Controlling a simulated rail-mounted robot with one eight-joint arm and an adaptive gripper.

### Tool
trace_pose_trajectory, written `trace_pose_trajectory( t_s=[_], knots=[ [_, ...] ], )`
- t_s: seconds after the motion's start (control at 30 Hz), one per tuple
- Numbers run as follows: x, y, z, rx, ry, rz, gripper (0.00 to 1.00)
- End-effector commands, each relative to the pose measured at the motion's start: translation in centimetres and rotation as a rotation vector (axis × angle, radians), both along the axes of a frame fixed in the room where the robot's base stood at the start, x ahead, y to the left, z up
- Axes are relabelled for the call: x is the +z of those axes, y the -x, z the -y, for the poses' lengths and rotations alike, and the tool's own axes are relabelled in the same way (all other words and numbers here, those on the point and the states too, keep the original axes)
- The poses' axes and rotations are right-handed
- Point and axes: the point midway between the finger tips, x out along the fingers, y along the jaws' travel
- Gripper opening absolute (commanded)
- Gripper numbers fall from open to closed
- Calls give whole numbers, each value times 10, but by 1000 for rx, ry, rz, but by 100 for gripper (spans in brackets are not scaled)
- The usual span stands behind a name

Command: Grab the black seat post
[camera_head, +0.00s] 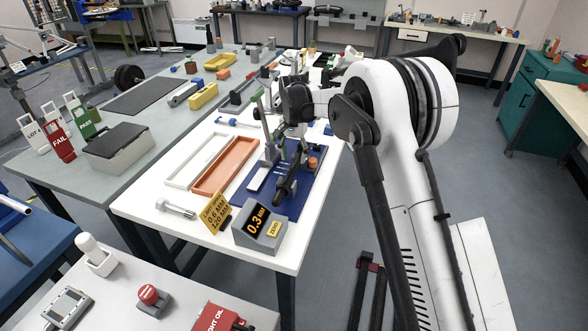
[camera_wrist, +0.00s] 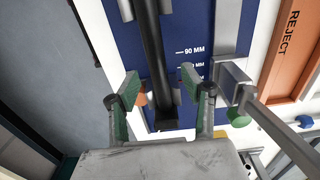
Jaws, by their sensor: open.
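The black seat post (camera_wrist: 152,45) runs lengthwise over a blue board (camera_wrist: 204,35) marked in millimetres. It also shows in the head view as a dark bar (camera_head: 288,183) over the blue board on the white table. My gripper (camera_wrist: 163,86) is open, with one green-padded finger on each side of the post in the wrist view. I cannot tell the height gap between fingers and post. In the head view, my wrist hides part of the board.
A grey block (camera_wrist: 234,82) stands right of the fingers. An orange REJECT tray (camera_head: 224,165) and a white tray (camera_head: 197,160) lie left of the board. A 0.3 mm gauge display (camera_head: 259,226) and a yellow sign (camera_head: 216,214) stand at the table's front.

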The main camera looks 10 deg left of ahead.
Motion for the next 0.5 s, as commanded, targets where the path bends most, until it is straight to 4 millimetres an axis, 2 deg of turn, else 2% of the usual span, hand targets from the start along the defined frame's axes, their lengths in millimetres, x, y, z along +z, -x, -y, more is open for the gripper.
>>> trace_pose_trajectory(
  t_s=[0.3,0.5],
  knots=[
    [-38,8,3,0,0,0,43],
    [-51,8,3,0,0,0,43]
  ],
)
